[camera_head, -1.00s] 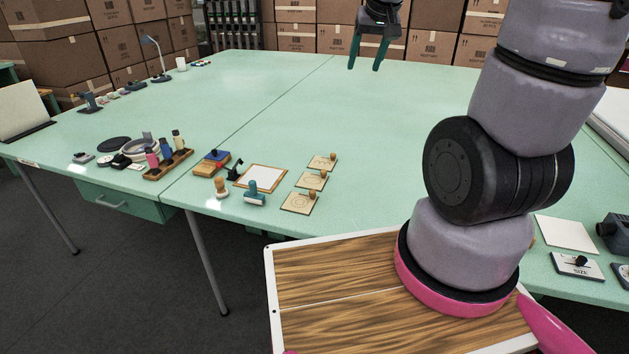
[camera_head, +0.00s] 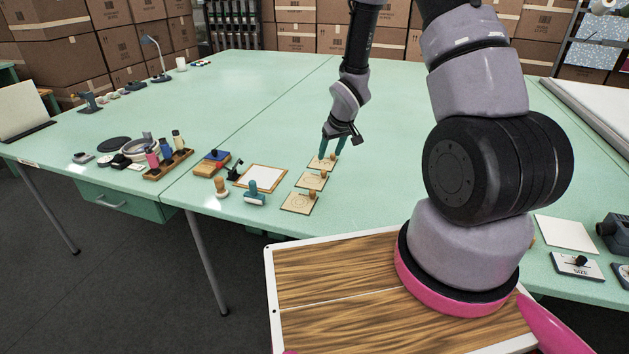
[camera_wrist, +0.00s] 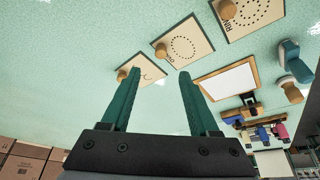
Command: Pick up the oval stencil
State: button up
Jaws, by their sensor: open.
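Three square tan stencils with wooden knobs lie in a row on the table. The middle one, with an oval ring of dots, seems to be the oval stencil (camera_head: 309,182); it also shows in the wrist view (camera_wrist: 186,45). The nearest stencil (camera_head: 298,203) has a rounder dotted ring and partly readable letters in the wrist view (camera_wrist: 240,16). The farthest stencil (camera_head: 318,163) is partly covered by a finger in the wrist view (camera_wrist: 150,72). My gripper (camera_head: 331,155) is open and empty, fingers down, over or just beside the farthest stencil; its height is unclear. It fills the lower wrist view (camera_wrist: 160,74).
Left of the stencils lie a wood-framed white sheet (camera_head: 262,178), a teal-handled tool (camera_head: 254,194) and a wooden-knobbed stamp (camera_head: 221,188). A rack of bottles (camera_head: 168,164) stands farther left. The table (camera_head: 400,160) right of the stencils is clear.

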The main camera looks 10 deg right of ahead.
aim_at(324, 171)
jog(key=x, duration=0.9)
grip_shut()
